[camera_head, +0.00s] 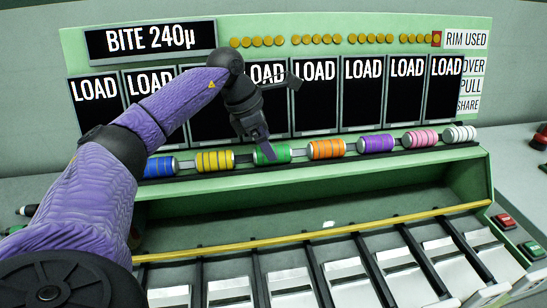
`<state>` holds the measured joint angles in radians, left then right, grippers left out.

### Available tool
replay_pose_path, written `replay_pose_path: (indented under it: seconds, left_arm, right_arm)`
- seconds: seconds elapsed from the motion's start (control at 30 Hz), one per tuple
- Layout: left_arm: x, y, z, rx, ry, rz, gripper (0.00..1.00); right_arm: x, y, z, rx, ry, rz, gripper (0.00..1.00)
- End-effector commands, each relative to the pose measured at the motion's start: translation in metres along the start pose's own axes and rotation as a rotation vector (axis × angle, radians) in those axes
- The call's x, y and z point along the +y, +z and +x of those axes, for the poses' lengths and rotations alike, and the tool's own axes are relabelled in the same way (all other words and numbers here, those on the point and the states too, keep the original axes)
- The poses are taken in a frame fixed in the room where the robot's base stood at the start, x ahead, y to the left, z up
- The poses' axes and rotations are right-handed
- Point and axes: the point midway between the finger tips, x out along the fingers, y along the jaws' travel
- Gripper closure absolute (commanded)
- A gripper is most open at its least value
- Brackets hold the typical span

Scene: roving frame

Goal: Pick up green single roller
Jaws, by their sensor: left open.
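The green roller (282,153) sits on a rail in a row of coloured rollers, between the yellow and orange ones. My left arm comes in from the left, and my left gripper (261,151) points down at the green roller. The gripper is open. Its dark fingers cover part of the roller's left half. I cannot tell whether they touch it. The right gripper does not show.
Blue (159,167), yellow (214,161), orange (326,149), purple (375,143), pink (422,138) and white (460,134) rollers share the rail. Black LOAD panels (361,100) stand behind. A yellow bar (330,232) crosses in front, above slanted bays. Red (504,221) and green (532,249) buttons are at right.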

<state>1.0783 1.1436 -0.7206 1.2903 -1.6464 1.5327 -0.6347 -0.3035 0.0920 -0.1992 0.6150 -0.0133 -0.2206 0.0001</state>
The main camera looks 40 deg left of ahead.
Motion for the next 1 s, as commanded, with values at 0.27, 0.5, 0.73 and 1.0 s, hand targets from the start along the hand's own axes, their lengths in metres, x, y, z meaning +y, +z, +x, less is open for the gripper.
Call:
replay_pose_path:
  seconds: [0.27,0.5,0.73,1.0]
  left_arm:
    - [0.001,0.000,0.026,0.001,0.000,-0.001,0.00]
    - [0.001,0.000,0.025,0.001,0.000,-0.001,0.30]
    - [0.001,0.000,0.025,0.000,0.000,-0.001,0.78]
    - [0.001,0.001,0.025,0.000,0.000,0.000,1.00]
  right_arm:
    - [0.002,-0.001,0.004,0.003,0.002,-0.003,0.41]
    - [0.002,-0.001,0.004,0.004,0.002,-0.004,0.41]
    - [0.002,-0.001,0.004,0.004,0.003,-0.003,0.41]
    - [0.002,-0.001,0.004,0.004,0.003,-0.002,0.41]
